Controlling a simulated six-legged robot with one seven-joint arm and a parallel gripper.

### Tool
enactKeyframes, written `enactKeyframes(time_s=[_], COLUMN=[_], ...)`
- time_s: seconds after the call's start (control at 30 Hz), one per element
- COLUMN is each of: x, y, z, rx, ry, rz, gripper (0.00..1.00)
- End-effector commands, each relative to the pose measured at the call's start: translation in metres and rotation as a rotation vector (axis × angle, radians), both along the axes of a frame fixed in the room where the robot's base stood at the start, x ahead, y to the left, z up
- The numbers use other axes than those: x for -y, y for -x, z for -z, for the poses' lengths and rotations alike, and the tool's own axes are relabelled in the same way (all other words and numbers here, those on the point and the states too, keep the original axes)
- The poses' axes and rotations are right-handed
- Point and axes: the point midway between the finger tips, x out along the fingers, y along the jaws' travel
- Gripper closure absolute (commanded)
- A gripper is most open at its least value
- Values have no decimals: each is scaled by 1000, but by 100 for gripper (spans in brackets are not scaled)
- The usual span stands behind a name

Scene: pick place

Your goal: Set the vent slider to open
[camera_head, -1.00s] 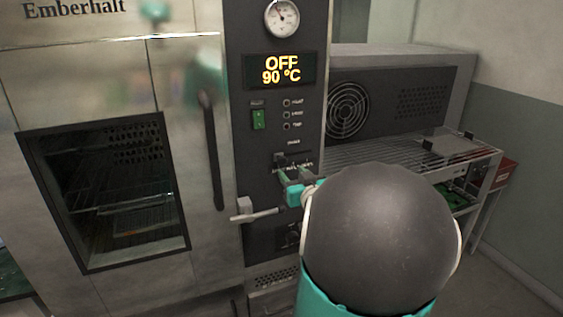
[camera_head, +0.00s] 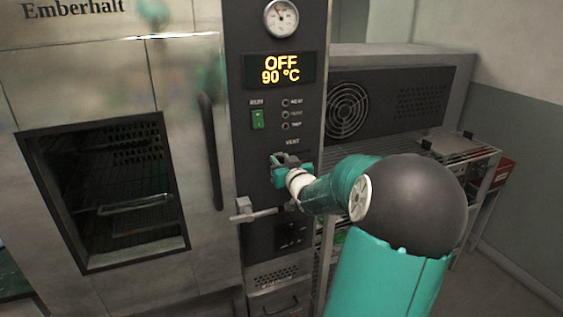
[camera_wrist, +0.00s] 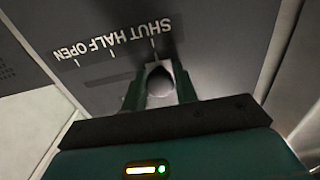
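The dark front panel of the oven (camera_head: 265,225) carries a vent slider under the word VENT. In the wrist view the slider's rounded knob (camera_wrist: 160,82) sits near the SHUT mark of the scale (camera_wrist: 115,42), which reads SHUT, HALF, OPEN from right to left, upside down. My gripper (camera_wrist: 159,75) has its two green fingers on either side of the knob, apart, with narrow gaps seeming to show; contact is unclear. In the head view my gripper (camera_head: 284,163) is at the panel just below the VENT label and hides the slider.
A lever latch (camera_head: 250,210) sticks out left of and below my gripper. A green switch (camera_head: 257,119), indicator lamps and a display reading OFF 90 °C are above. The oven door handle (camera_head: 211,150) is to the left. A wire rack stands to the right.

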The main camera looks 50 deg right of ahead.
Motion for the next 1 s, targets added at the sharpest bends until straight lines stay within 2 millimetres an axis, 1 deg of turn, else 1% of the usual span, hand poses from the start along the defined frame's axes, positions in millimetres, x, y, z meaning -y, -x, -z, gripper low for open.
enactKeyframes(time_s=[0.03, 0.07, 0.1, 0.13, 0.27, 0.37, 0.47, 0.63, 0.7, 0.8, 1.0], x=[0, 0, 0, 0, 1, 8, 26, 64, 76, 87, 91], y=[0, 0, 0, 0, 1, 5, 15, 37, 45, 51, 55], z=[0, 0, 0, 0, 0, 0, 0, 0, 0, 0, 0], rx=[0, 0, 0, 0, 0, 1, 2, 1, 1, 1, -1], ry=[0, 0, 0, 0, 0, 3, 1, 2, 2, 1, -1], rz=[0, 0, 0, 0, 0, 1, 4, 3, 2, 2, 3], gripper=[82, 88, 96, 100, 100, 100, 100, 100, 100, 100, 100])
